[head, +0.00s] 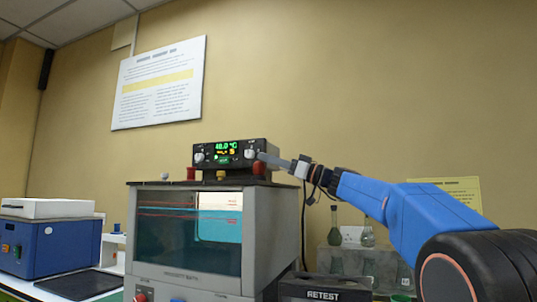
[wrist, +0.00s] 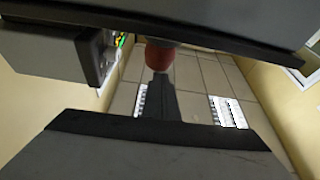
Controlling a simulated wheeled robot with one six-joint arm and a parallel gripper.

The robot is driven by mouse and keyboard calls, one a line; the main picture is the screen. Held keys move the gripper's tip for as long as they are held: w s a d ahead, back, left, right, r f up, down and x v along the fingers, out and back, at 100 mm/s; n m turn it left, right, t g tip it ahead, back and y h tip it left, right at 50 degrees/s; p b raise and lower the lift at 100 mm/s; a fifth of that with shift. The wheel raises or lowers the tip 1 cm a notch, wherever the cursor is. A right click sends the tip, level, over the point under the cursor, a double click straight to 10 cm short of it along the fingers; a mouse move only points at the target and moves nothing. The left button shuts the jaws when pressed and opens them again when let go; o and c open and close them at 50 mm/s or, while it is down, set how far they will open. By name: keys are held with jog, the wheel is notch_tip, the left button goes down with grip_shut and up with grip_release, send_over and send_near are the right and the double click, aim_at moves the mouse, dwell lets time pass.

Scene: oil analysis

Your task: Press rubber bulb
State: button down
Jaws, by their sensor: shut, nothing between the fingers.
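A red rubber bulb (head: 259,168) stands on the dark top of the viscosity bath, at the right front below the control box. In the wrist view the dark red bulb (wrist: 160,57) shows at the upper middle, against the dark bath lid. My gripper (head: 263,156) reaches in from the right, and its tip is just above or beside the bulb in the head view. In the wrist view my gripper (wrist: 159,78) is shut and empty, its tip pointing at the bulb and overlapping its edge. I cannot tell whether they touch.
The control box (head: 231,153) with a green display stands right behind the bulb. The bath (head: 270,215) has a glass front. Another red cap (head: 191,173) and a yellow cap (head: 221,175) are on its lid. Glass flasks (head: 367,235) stand at the right.

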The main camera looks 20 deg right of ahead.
jog(key=shift+f, duration=0.2)
jog(key=shift+f, duration=0.9)
notch_tip(320, 180, up, 4)
jog(key=shift+s+a+f, duration=0.1)
jog(key=shift+s, duration=0.05)
jog(key=shift+d, duration=0.3)
jog(key=v, duration=0.9)
jog(key=shift+s, duration=0.25)
jog(key=shift+d, duration=0.15)
